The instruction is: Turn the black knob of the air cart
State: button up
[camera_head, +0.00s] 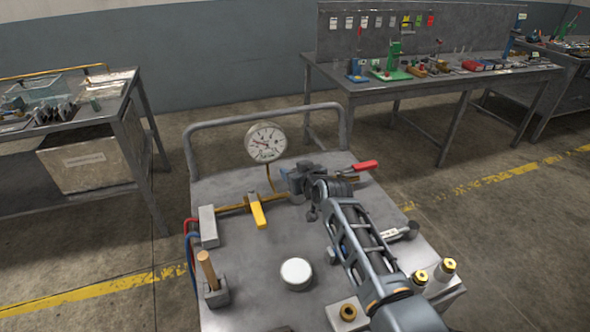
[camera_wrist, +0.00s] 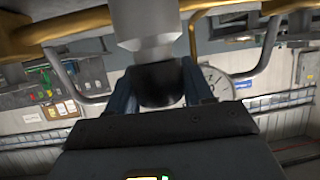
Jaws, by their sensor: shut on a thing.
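The air cart (camera_head: 245,255) fills the middle of the head view, with a grey metal top. The black knob (camera_wrist: 160,86) shows in the wrist view below a pale grey cylindrical body. My gripper (camera_wrist: 160,92) has one finger on each side of the knob and is shut on it. In the head view my gripper (camera_head: 300,180) is over the cart's back right part, and my arm hides much of that area. The knob cannot be made out clearly there. A white-faced pressure gauge (camera_head: 266,142) stands at the cart's back, its needle pointing to the upper left.
A yellow lever (camera_head: 257,211) on a brass pipe is left of my gripper. A red-handled lever (camera_head: 364,166) is close on its right. A white round cap (camera_head: 296,273) and a wooden handle (camera_head: 207,268) are nearer. Workbenches stand behind and left.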

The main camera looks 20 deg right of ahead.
jog(key=o, duration=1)
jog(key=shift+c, duration=0.2)
jog(key=v, duration=0.7)
jog(key=shift+s, duration=0.45)
jog(key=shift+r, duration=0.1)
